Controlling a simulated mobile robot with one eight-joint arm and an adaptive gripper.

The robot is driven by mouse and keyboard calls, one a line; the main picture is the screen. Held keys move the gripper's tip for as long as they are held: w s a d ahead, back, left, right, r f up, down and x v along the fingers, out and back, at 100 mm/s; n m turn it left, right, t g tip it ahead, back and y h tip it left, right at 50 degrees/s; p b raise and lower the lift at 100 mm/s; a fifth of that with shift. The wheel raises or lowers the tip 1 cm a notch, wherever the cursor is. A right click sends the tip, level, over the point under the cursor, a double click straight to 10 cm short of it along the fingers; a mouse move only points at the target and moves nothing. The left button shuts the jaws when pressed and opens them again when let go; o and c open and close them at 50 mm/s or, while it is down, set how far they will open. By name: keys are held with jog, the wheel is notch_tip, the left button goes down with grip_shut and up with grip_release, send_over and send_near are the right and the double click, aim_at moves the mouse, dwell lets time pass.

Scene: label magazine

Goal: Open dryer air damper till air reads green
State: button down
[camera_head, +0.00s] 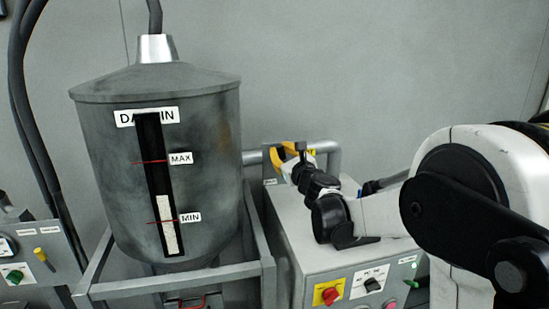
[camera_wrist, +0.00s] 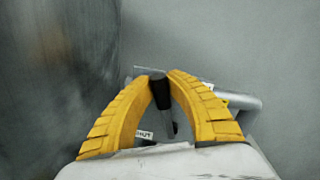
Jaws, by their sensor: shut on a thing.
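My gripper (camera_wrist: 159,78) has yellow fingers, closed around the dark cylindrical grip of a damper lever (camera_wrist: 161,95). In the head view my gripper (camera_head: 289,154) is at the back of the grey machine box, beside a horizontal pipe (camera_head: 333,158). The lever is mostly hidden there by my fingers and wrist. A small green light (camera_head: 414,266) glows at the right of the box's front; I cannot tell whether it is the air reading.
A large grey hopper (camera_head: 205,130) with MAX and MIN marks stands close left of my gripper, in a metal frame (camera_head: 262,225). The box front carries a red knob on a yellow plate (camera_head: 328,293) and a black selector (camera_head: 372,285). A grey wall (camera_head: 400,60) stands behind.

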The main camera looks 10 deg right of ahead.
jog(key=c, duration=1.3)
grip_release()
jog(key=shift+d, duration=0.1)
jog(key=s+d, duration=0.1)
jog(key=s, duration=1.1)
jog(key=shift+d+f, duration=0.25)
jog(key=shift+f, duration=0.05)
